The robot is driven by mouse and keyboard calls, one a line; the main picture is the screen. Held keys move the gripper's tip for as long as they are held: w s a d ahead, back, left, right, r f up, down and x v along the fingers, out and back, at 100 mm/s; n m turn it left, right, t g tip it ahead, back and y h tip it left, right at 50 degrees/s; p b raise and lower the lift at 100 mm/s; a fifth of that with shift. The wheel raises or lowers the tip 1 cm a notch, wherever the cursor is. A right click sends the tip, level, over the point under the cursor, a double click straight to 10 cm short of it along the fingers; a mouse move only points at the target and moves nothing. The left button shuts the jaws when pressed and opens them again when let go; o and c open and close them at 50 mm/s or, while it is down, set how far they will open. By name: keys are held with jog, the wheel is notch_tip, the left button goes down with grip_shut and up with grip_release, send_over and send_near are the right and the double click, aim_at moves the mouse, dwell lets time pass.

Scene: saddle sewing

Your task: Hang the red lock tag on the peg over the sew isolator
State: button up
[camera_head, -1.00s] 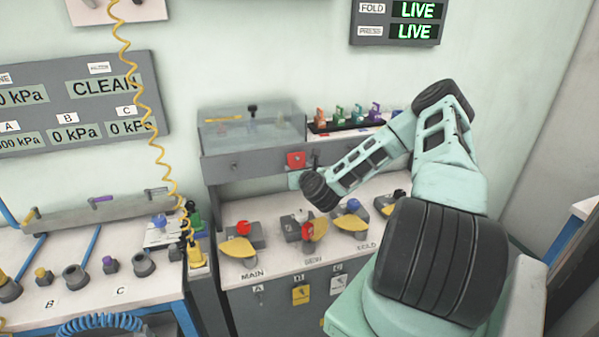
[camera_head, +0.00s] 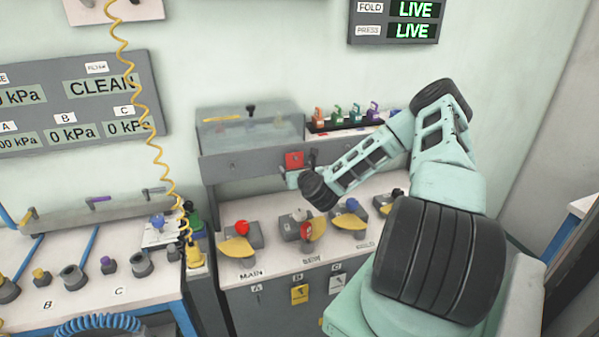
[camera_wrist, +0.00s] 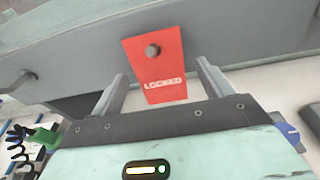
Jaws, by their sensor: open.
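The red lock tag (camera_wrist: 155,70), marked LOCKED, hangs flat against the grey panel front, with a dark round peg (camera_wrist: 152,50) showing through its upper part. It also shows in the head view (camera_head: 294,160), above the row of isolators. My gripper (camera_wrist: 162,73) is open, one finger on each side of the tag, with visible gaps between. In the head view my gripper (camera_head: 302,178) is at the tag's lower right, partly hidden by my wrist. The sew isolator (camera_head: 306,230), with a red part and yellow handle, sits on the bench below.
The main isolator (camera_head: 238,238) and fold isolator (camera_head: 350,216) flank the sew one. A clear-lidded box (camera_head: 250,130) and a rack of coloured locks (camera_head: 345,122) stand on the shelf above. A coiled yellow cord (camera_head: 150,120) hangs at left.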

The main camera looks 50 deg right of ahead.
jog(key=p+v, duration=0.6)
jog(key=v, duration=1.1)
jog(key=shift+s, duration=0.2)
